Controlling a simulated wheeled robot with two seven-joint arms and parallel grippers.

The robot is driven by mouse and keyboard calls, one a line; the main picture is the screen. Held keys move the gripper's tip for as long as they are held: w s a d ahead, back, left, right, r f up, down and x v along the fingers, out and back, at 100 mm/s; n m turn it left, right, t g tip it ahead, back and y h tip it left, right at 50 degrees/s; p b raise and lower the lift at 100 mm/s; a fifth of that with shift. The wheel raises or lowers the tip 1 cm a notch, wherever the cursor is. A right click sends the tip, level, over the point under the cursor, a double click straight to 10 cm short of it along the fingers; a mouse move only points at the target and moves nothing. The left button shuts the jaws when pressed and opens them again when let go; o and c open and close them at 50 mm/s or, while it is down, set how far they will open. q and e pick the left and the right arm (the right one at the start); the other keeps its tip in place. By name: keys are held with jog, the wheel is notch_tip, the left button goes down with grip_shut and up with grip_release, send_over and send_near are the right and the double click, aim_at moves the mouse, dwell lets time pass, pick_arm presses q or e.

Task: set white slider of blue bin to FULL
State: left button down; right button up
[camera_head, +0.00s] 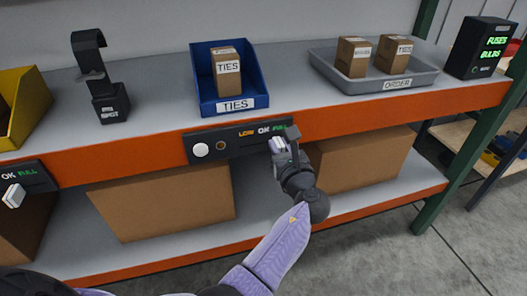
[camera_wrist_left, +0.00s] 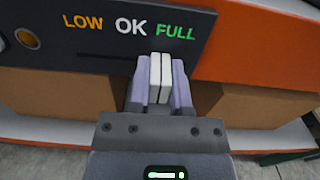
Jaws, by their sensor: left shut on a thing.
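The blue bin (camera_head: 203,85) stands on the shelf and holds a box labelled TIES. Its dark panel (camera_head: 232,146) on the orange shelf edge reads LOW, OK, FULL. The white slider (camera_head: 276,143) is at the panel's right part, below FULL; it also shows in the left wrist view (camera_wrist_left: 160,77), below the gap between OK and the start of FULL. My left gripper (camera_head: 280,147) is shut on the slider, with one finger on each side in the left wrist view (camera_wrist_left: 160,90). The slider's track is partly hidden. My right gripper is not in view.
A round white knob (camera_head: 200,150) sits on the panel's left. Another panel with a slider (camera_head: 14,196) is at the far left, below a yellow bin (camera_head: 30,98). A grey order tray (camera_head: 415,82) stands at right. Cardboard boxes (camera_head: 165,200) fill the lower shelf.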

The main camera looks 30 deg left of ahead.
pick_arm(q)
jog(key=shift+w+d, duration=0.55)
jog(key=shift+w, duration=0.05)
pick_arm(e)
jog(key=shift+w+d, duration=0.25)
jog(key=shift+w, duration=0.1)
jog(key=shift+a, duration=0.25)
pick_arm(q)
jog(key=c, duration=0.5)
grip_release()
jog(key=shift+w+d, duration=0.1)
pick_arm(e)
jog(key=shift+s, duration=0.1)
pick_arm(q)
jog(key=p+v, duration=0.3)
jog(key=v, duration=0.7)
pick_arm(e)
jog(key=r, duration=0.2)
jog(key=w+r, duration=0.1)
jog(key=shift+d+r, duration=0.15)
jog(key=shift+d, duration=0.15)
